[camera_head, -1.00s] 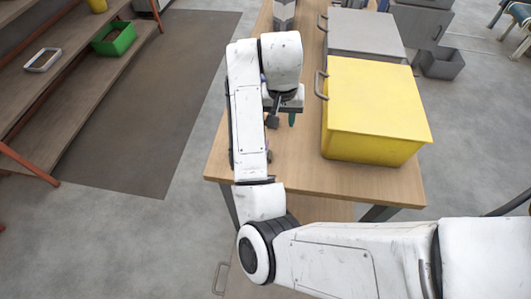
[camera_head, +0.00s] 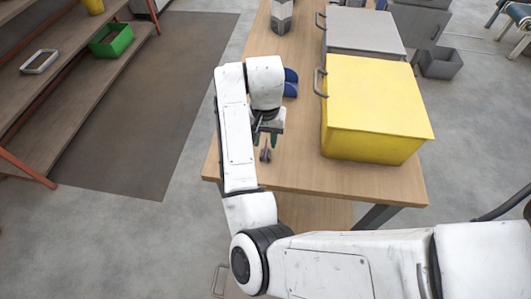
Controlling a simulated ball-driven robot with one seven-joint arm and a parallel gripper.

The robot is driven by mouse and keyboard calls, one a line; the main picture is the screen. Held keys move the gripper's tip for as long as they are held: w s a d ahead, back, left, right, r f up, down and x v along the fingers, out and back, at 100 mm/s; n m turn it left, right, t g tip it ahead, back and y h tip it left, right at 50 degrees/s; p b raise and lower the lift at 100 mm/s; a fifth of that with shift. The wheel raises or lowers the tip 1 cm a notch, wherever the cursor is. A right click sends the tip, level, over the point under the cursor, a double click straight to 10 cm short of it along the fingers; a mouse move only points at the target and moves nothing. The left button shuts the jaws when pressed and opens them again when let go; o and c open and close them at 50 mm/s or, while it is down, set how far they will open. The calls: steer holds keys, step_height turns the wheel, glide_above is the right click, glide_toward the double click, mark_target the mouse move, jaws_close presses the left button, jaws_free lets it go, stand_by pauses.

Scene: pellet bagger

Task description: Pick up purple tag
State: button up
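My gripper (camera_head: 265,139) is above the wooden table near its front left part, pointing down. A small dull purple-pink item (camera_head: 265,155), which looks like the purple tag, lies on the table just below the gripper in the picture. It is small and partly hidden by the gripper, so its shape is unclear. I cannot tell whether the fingers touch it.
A yellow box (camera_head: 375,100) with a side handle stands right of my gripper on the table (camera_head: 300,180). A grey box (camera_head: 365,32) stands behind it. A blue object (camera_head: 290,82) lies beyond my gripper. Shelves with a green bin (camera_head: 111,41) are at left.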

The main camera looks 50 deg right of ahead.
mark_target(266, 144)
steer(key=shift+d+f, duration=0.15)
steer(key=shift+f, duration=1.6)
jaws_close()
